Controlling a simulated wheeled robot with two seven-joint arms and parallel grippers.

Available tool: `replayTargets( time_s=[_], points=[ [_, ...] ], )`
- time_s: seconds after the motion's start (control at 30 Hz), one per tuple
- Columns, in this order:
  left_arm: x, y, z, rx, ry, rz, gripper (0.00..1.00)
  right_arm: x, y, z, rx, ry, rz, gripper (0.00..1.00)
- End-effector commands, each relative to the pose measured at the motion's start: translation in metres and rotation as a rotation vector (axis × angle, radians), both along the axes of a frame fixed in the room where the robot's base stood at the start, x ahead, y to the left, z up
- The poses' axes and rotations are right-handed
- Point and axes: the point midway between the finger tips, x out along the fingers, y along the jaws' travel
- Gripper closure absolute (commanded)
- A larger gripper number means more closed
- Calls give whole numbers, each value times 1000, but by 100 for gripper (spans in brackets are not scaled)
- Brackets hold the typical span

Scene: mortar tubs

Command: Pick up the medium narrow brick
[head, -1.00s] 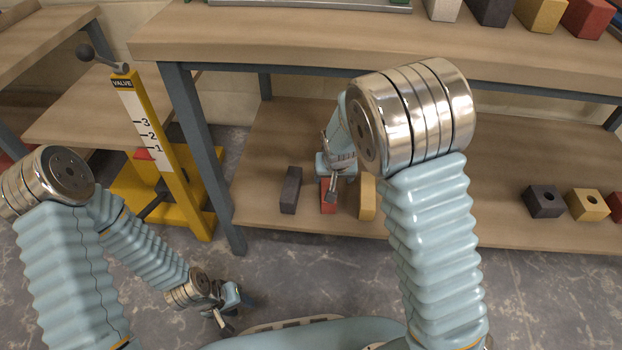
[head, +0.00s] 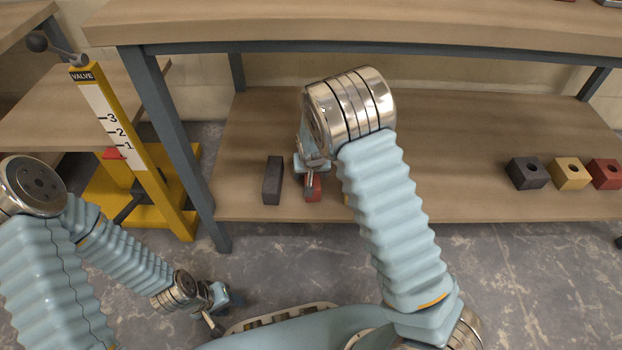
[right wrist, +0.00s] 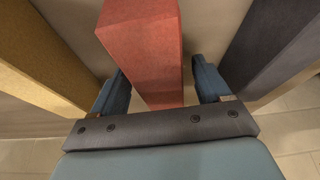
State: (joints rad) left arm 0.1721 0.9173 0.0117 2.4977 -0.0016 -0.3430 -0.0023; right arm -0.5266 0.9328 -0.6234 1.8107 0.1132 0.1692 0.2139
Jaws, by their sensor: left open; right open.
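Three narrow bricks stand in a row on the lower shelf in the head view: a dark grey one (head: 272,180), a red one (head: 314,190), and a yellow one (head: 347,199) mostly hidden by my right arm. I cannot tell for sure which is the medium one. My right gripper (head: 312,172) is at the red brick, open. In the right wrist view its fingers (right wrist: 160,82) lie on either side of the red brick (right wrist: 145,45), with the yellow brick (right wrist: 35,60) left and the dark brick (right wrist: 275,40) right. My left gripper (head: 216,308) is open, low over the floor.
The workbench top (head: 400,30) overhangs the lower shelf (head: 470,205). A yellow valve stand (head: 150,190) and a bench leg (head: 180,150) are at left.

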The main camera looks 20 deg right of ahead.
Motion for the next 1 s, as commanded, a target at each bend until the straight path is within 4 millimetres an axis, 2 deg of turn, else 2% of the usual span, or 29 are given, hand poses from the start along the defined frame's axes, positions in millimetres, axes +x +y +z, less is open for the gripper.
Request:
replayTargets(
  time_s=[0.07,0.27,0.77,1.0],
  points=[
    [0,0,-3,-1,1,0,57,3,-1,-9,0,0,0,23],
    [0,0,-2,-1,1,0,57,4,-1,-9,1,-1,0,23],
    [0,0,-2,-1,0,0,57,4,-1,-9,0,-1,0,98],
    [0,0,-2,-1,0,0,57,5,0,-8,0,-3,0,100]
  ],
)
